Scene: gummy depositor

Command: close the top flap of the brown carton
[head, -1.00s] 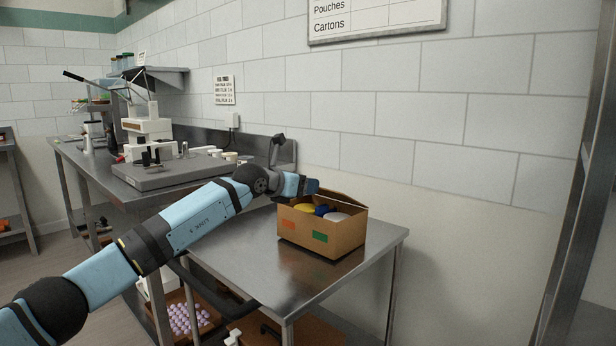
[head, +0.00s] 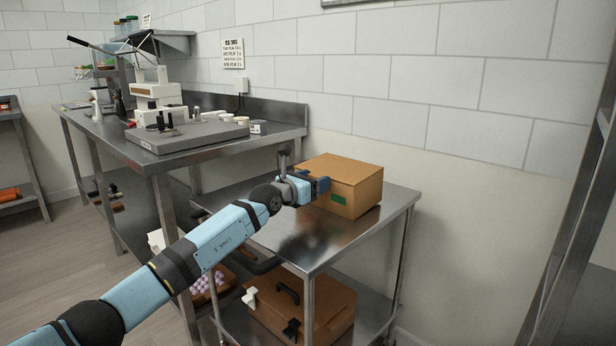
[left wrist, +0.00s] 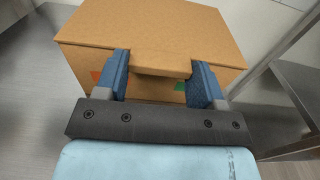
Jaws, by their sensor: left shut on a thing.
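The brown carton (head: 357,204) stands on the lower steel table, with a green patch on its front. Its top flap (head: 342,168) lies flat over the opening and hides the contents. My left gripper (head: 322,185) is at the carton's front upper edge. In the left wrist view, the flap (left wrist: 150,22) spreads ahead and its front tab (left wrist: 160,66) sits between the two blue fingers of my left gripper (left wrist: 160,60). The gripper is shut on this tab. Parts of an orange and a green patch show beside the fingers. My right gripper is not in view.
The steel table top (head: 300,240) is bare in front of the carton. A taller bench (head: 205,138) with equipment stands to the left. A brown case (head: 310,305) is on the shelf below. A metal upright (head: 580,220) stands at the right.

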